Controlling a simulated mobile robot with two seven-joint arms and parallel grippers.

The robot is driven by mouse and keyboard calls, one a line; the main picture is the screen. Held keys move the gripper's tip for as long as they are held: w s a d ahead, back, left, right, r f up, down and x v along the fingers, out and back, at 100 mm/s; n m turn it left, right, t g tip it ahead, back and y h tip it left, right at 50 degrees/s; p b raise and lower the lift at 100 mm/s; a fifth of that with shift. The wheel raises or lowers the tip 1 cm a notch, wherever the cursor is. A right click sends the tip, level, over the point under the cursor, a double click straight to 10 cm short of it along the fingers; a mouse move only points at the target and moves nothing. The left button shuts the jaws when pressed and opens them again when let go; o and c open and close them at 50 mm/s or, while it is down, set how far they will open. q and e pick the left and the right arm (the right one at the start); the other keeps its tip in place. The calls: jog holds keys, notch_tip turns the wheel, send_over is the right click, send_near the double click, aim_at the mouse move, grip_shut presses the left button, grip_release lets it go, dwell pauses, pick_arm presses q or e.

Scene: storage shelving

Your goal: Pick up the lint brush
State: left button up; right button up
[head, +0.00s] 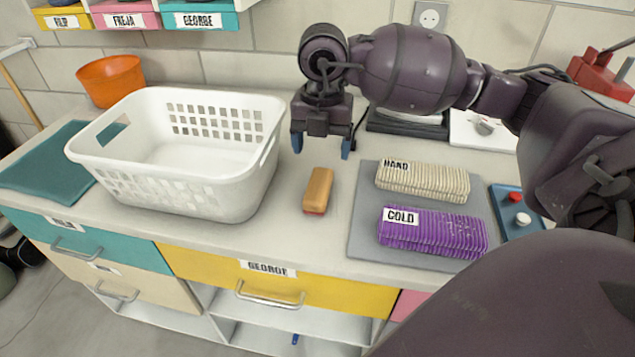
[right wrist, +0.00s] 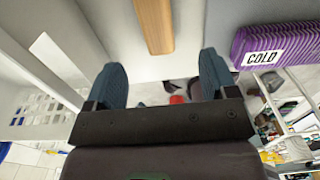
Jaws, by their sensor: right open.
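The lint brush (head: 318,190) lies on the countertop between the white basket and the grey mat. It has a light wooden body with a reddish strip at its near end. In the right wrist view the wooden brush (right wrist: 155,24) shows at the top middle, beyond the fingertips. My right gripper (head: 321,148) is above the counter, behind the brush in the head view, with its blue fingers pointing down. It is open and empty, and its two fingers also show spread in the right wrist view (right wrist: 165,80). My left gripper is not in view.
A white laundry basket (head: 185,184) stands left of the brush. Right of it, a grey mat (head: 365,222) holds a cream bundle labelled HAND (head: 425,181) and a purple bundle labelled COLD (head: 433,232). An orange bowl (head: 111,80) stands back left. Drawers (head: 290,285) lie below the counter edge.

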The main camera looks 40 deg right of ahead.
notch_tip(320, 180, down, 5)
jog(key=shift+r+b, duration=0.1)
jog(key=shift+b, duration=0.3)
jog(key=shift+f, duration=0.4)
jog(key=f, duration=0.2)
jog(key=f+b, duration=0.1)
jog(key=f, duration=0.1)
jog(key=shift+w+a+f, duration=0.1)
jog(key=shift+w, duration=0.15)
jog(key=shift+f, duration=0.3)
jog(key=shift+c, duration=1.5)
jog(key=c, duration=0.7)
jog(key=shift+c, duration=0.2)
jog(key=shift+r, duration=0.3)
notch_tip(320, 180, up, 11)
jog(key=p, duration=0.2)
pick_arm(q)
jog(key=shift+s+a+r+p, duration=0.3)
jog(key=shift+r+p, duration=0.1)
jog(key=shift+p, duration=0.2)
pick_arm(e)
notch_tip(320, 180, up, 9)
send_over(319, 183)
jog(key=shift+f, duration=0.2)
